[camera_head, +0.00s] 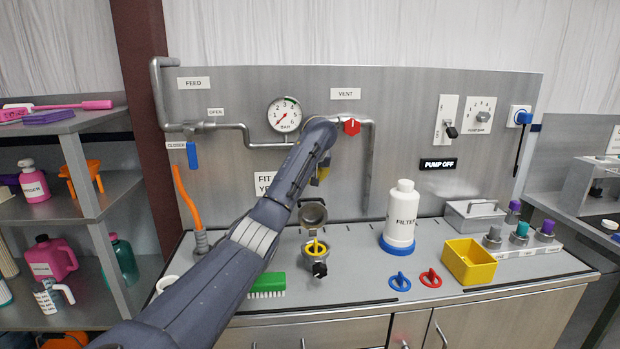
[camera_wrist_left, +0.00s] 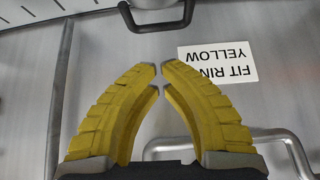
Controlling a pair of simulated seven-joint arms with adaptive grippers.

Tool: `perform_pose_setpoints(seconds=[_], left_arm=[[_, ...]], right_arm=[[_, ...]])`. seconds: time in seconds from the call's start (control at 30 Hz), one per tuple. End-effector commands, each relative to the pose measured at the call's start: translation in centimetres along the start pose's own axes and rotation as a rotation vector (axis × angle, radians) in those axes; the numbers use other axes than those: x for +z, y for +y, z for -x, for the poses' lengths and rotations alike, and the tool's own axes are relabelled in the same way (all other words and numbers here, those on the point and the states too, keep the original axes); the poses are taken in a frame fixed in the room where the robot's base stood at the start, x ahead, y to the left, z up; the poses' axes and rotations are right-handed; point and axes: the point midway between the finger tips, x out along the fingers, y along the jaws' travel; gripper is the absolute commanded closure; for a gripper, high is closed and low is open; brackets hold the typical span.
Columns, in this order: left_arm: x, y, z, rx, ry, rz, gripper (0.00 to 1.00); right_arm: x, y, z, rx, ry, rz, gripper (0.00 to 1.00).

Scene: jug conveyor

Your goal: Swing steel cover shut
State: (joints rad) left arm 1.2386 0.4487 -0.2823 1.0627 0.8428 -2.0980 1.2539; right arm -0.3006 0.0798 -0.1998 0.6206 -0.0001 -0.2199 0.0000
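The steel cover (camera_head: 313,213) stands raised at the back of the round filter housing (camera_head: 315,261) on the counter. A yellow ring (camera_head: 316,247) sits in the housing mouth, and a black knob (camera_head: 320,270) is at its front. My left gripper (camera_head: 322,174) is above and behind the cover, apart from it, partly hidden by my arm. In the left wrist view its yellow fingers (camera_wrist_left: 160,75) are nearly together, with a narrow gap and nothing between them. A dark handle (camera_wrist_left: 155,25), seemingly the cover's, lies beyond the fingertips. My right gripper is not in view.
A steel panel with pipes (camera_head: 369,160) and a red vent valve (camera_head: 351,127) stands close behind.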

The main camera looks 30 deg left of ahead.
Motion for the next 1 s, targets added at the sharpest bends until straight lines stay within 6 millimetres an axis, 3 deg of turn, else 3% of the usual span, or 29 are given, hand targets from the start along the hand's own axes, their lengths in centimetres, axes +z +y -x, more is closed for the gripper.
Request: perform_pose_setpoints(seconds=[0.2, 0.6, 1.0], left_arm=[[0.0, -0.1, -3.6, -0.004, -0.001, 0.001, 1.00], [0.0, -0.1, -7.4, -0.002, 0.000, 0.001, 1.00], [1.5, -0.1, -6.1, 0.000, 0.003, 0.000, 1.00]], right_arm=[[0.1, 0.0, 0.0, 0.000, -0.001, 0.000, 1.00], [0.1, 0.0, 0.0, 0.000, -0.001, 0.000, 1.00], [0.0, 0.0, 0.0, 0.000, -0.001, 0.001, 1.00]])
